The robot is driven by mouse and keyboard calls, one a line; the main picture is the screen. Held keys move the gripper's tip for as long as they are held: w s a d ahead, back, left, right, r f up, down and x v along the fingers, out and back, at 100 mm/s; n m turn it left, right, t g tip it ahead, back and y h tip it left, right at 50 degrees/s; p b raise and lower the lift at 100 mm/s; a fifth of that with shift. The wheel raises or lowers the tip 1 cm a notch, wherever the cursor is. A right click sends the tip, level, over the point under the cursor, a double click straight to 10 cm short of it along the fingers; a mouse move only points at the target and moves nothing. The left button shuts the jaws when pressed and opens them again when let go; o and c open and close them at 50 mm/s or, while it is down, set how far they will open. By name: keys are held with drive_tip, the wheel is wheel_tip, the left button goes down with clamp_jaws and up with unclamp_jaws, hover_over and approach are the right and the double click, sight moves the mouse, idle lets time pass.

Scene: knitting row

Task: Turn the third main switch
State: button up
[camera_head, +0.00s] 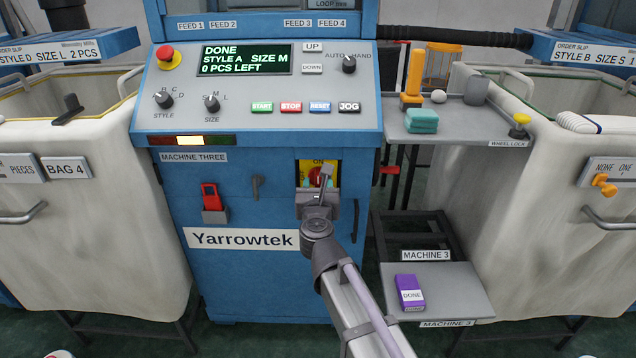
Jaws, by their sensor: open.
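The main switch (316,167) of the machine labelled MACHINE THREE is a red knob on a yellow plate, low on the blue front panel. The word ON shows at the top of the plate. My gripper (324,178) is right in front of the switch and covers part of it. Its jaws are open around or just before the knob; I cannot tell whether they touch it. The lower part of the plate and the knob's exact angle are hidden behind my gripper.
The control panel (255,95) above has a red stop button (168,56), dials and a screen reading DONE. A small grey shelf (455,128) juts out at right. A lower shelf (460,290) holds a purple box (410,291). White bins (70,230) stand on both sides.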

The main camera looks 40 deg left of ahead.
drive_tip(key=shift+x, duration=1)
clamp_jaws()
drive_tip(key=shift+n, duration=0.4)
drive_tip(key=n, duration=0.3)
drive_tip(key=shift+s, duration=0.15)
drive_tip(key=n, duration=0.5)
drive_tip(key=shift+a+f, duration=0.15)
drive_tip(key=n, duration=0.4)
drive_tip(key=shift+s+f, duration=0.1)
drive_tip(key=n, duration=0.5)
drive_tip(key=shift+f+b, duration=0.1)
drive_tip(key=shift+b, duration=0.25)
